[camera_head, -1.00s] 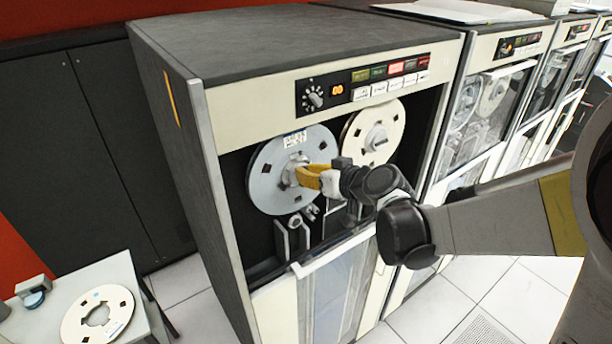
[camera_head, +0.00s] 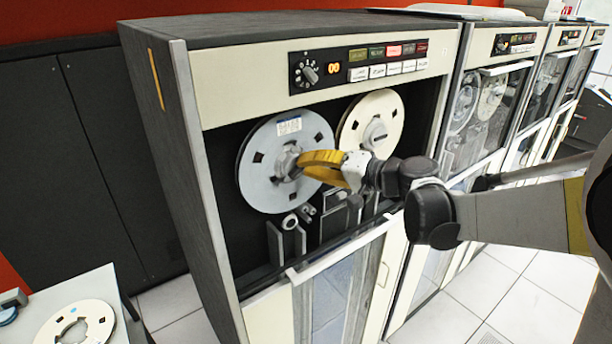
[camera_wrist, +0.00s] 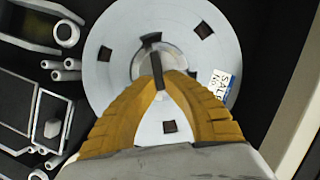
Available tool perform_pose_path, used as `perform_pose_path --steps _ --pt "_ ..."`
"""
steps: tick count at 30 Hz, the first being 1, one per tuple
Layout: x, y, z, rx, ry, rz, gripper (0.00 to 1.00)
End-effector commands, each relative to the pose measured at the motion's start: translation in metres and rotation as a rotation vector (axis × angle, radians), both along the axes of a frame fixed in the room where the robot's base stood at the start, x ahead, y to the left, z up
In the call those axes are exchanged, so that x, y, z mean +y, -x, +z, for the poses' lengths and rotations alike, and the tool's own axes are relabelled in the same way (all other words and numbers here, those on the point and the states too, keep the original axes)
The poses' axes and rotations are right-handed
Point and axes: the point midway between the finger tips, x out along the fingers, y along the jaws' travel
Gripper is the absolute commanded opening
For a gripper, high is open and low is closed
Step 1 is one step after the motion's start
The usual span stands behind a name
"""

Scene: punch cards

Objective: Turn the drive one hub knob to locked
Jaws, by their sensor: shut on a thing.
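The first tape drive (camera_head: 232,100) stands in the middle of the head view with its lower glass panel down and its reel bay exposed. A grey tape reel (camera_head: 258,158) with a white label is on its left hub. The hub knob (camera_head: 284,164) is at the reel's centre, and its dark bar (camera_wrist: 152,58) shows in the wrist view. My gripper (camera_head: 300,161) has yellow fingers shut on the knob's bar. In the wrist view the fingertips (camera_wrist: 158,76) meet at the bar and partly hide the hub. Whether the knob is locked cannot be told.
A second, cream reel (camera_head: 358,130) is on the right hub. A control panel (camera_head: 360,66) runs above the bay. More tape drives (camera_head: 490,100) stand in a row to the right. A table (camera_head: 110,290) with a loose reel (camera_head: 75,325) is at lower left.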

Motion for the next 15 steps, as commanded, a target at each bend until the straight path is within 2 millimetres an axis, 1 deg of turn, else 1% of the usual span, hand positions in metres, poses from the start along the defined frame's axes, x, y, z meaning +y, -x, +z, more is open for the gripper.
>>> perform_pose_path --steps 1,9,15 --pt "-0.0007 -0.0009 -0.0062 0.024 -0.036 -0.001 0.00" --pt "-0.0016 -0.0013 -0.0092 0.152 -0.226 0.000 0.00" --pt "-0.0018 -0.0014 -0.0104 0.223 -0.330 0.001 0.00"
